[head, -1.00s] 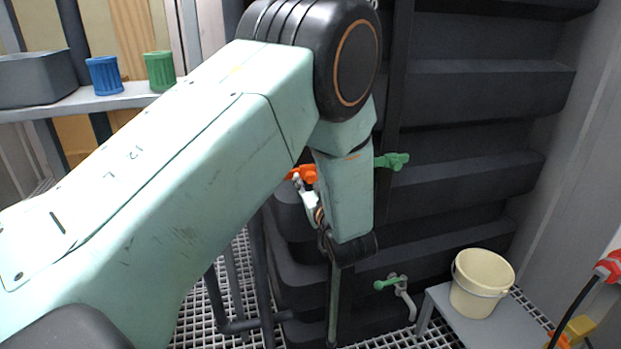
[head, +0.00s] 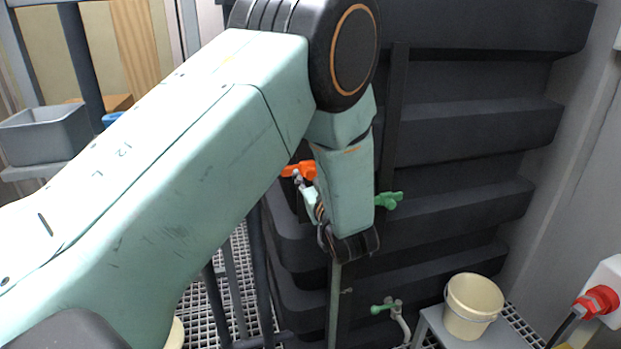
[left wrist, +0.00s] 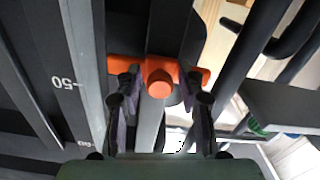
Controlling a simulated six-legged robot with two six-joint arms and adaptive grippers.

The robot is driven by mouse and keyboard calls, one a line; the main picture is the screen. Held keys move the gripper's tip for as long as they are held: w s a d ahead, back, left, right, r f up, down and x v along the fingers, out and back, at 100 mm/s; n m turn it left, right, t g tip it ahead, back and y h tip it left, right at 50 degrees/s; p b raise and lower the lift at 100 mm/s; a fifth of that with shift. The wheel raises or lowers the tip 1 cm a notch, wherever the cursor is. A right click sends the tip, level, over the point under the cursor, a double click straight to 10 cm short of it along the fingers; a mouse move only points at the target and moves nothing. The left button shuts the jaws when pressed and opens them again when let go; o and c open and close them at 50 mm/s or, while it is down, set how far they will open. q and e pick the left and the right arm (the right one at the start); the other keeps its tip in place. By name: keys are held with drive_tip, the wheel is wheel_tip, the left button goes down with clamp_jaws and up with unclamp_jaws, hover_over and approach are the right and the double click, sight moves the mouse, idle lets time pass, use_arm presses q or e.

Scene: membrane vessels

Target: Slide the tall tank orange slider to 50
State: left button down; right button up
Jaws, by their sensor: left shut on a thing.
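The orange slider (head: 299,170) sits on the front of the tall dark tank (head: 460,125). It also shows in the left wrist view as an orange crossbar with a round knob (left wrist: 160,84). My left gripper (left wrist: 163,98) is shut on it, with its dark fingers on either side of the knob. In the head view my forearm hides part of the gripper. A white "50" mark (left wrist: 62,83) is on a dark surface left of the slider in the wrist view. The left end of the crossbar is slightly above that mark's tick in the picture.
A green handle (head: 388,200) is on the tank just right of my forearm. A green-handled tap (head: 386,306) is lower down. A cream bucket (head: 472,304) stands on a grey stand (head: 433,325) at right. A grey bin (head: 46,134) is on the left shelf.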

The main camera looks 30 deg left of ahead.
sight(311, 168)
use_arm(q)
wheel_tip(311, 168, up, 5)
drive_tip(key=p, duration=0.3)
drive_tip(key=shift+r, duration=0.15)
drive_tip(key=c, duration=1.1)
unclamp_jaws()
wheel_tip(311, 168, up, 10)
